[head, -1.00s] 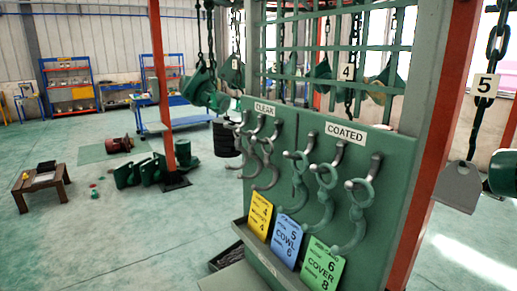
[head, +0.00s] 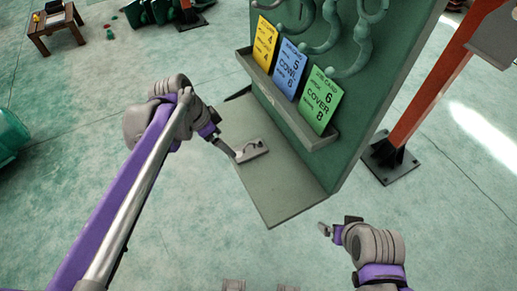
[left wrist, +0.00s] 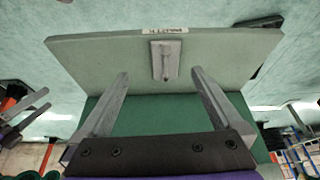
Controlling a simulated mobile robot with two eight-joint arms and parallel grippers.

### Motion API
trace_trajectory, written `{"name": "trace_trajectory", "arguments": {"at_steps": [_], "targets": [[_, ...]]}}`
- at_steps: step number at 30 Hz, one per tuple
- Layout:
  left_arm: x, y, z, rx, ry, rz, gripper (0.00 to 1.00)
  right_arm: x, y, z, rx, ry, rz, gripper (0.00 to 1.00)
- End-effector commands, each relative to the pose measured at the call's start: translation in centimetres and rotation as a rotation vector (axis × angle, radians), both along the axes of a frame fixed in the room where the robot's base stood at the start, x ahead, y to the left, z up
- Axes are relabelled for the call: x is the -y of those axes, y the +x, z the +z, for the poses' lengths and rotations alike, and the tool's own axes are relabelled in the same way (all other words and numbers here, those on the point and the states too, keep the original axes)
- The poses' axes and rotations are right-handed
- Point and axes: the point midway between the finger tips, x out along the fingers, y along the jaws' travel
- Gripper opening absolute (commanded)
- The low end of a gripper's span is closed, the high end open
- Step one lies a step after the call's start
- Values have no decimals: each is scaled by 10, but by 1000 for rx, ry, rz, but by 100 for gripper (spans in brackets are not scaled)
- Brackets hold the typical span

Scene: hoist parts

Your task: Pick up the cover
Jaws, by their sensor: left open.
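A small grey plate (head: 252,151) with dark curved marks lies on a flat grey-green shelf (head: 277,195) at the foot of the green panel. It seems to be the cover, though I cannot read a name on it. In the left wrist view a grey block (left wrist: 165,60), which looks like the same part, lies between and beyond my fingertips, apart from them. My left gripper (head: 226,142) is beside the plate in the head view. It is open and empty in the left wrist view (left wrist: 159,76). My right gripper (head: 326,229) is right of the shelf, its jaw gap unclear.
The green panel (head: 385,75) carries hooks and a tray (head: 285,105) with yellow, blue and green cards; the green one reads COVER. A red post (head: 435,100) stands right. A white label (left wrist: 165,31) is at the shelf's edge. Open floor lies left.

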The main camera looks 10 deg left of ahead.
Motion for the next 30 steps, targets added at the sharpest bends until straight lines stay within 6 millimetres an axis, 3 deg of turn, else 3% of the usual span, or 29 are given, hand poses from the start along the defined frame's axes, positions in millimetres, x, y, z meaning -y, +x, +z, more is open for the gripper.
{"name": "trace_trajectory", "arguments": {"at_steps": [5,12,19,25,30], "targets": [[3,14,-7,9,-9,-68,100,0,-1,-3,-1,0,0,100],[14,22,-42,9,-9,-69,100,0,-2,-7,-3,0,0,100],[18,26,-59,9,-8,-68,100,0,-2,-8,-3,0,0,100],[21,33,-88,9,-8,-67,100,0,-2,-10,-4,0,0,100],[26,36,-102,8,-8,-67,100,0,-2,-11,-5,0,0,100]]}}
